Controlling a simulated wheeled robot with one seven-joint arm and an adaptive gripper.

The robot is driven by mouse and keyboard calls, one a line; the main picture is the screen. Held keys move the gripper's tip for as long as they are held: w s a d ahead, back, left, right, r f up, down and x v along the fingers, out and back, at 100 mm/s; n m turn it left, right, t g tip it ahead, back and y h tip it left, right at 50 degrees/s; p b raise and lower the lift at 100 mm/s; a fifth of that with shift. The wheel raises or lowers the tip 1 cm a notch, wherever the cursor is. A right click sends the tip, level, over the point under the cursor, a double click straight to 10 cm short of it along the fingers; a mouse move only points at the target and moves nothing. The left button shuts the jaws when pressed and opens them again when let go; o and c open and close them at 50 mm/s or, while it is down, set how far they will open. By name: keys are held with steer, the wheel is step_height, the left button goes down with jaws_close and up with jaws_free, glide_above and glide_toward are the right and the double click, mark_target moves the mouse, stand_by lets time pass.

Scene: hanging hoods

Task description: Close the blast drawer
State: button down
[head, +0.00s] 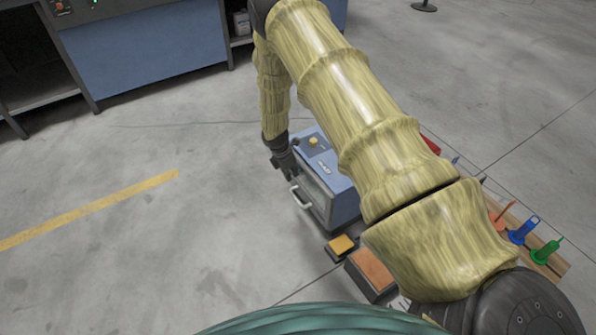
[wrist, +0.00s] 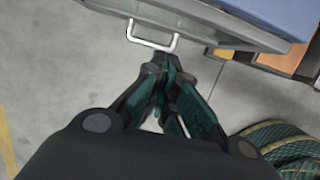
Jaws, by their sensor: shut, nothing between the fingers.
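In the wrist view the handle (wrist: 151,42) sits on a grey panel edge (wrist: 205,27) in front of the blue top. How far the drawer stands out is unclear. My gripper (head: 287,172) is beside the unit's front left corner. In the wrist view my gripper (wrist: 160,64) is shut and empty, its fingertips just short of the handle, apparently not around it.
A yellow-topped block (head: 341,246) and an orange-topped block (head: 372,270) stand near the unit. A wooden rack (head: 553,262) with coloured tools is at the right. A blue cabinet (head: 145,45) stands behind. The floor left of the unit is clear.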

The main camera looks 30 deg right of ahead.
steer(key=p+v, duration=0.1)
steer(key=v, duration=0.7)
steer(key=shift+r, duration=0.25)
steer(key=s+a+f+m+y, duration=0.1)
steer(key=s+a+f+m, duration=0.25)
steer(key=s, duration=0.45)
steer(key=s+a+f+m+y, duration=0.1)
steer(key=s+a+f+m, duration=0.25)
steer(key=s, duration=0.45)
steer(key=s+a+f+m+y, duration=0.15)
steer(key=s+a+f, duration=0.3)
steer(key=s, duration=0.45)
steer(key=s+a+m, duration=0.2)
steer(key=s+m, duration=0.5)
steer(key=s, duration=0.6)
steer(key=s+r+m+p, duration=0.1)
steer(key=s+r+m, duration=0.25)
steer(key=s, duration=0.35)
step_height(320, 180, up, 20)
steer(key=p, duration=2.1)
steer(key=shift+d+r+h, duration=0.2)
steer(key=shift+h, duration=0.15)
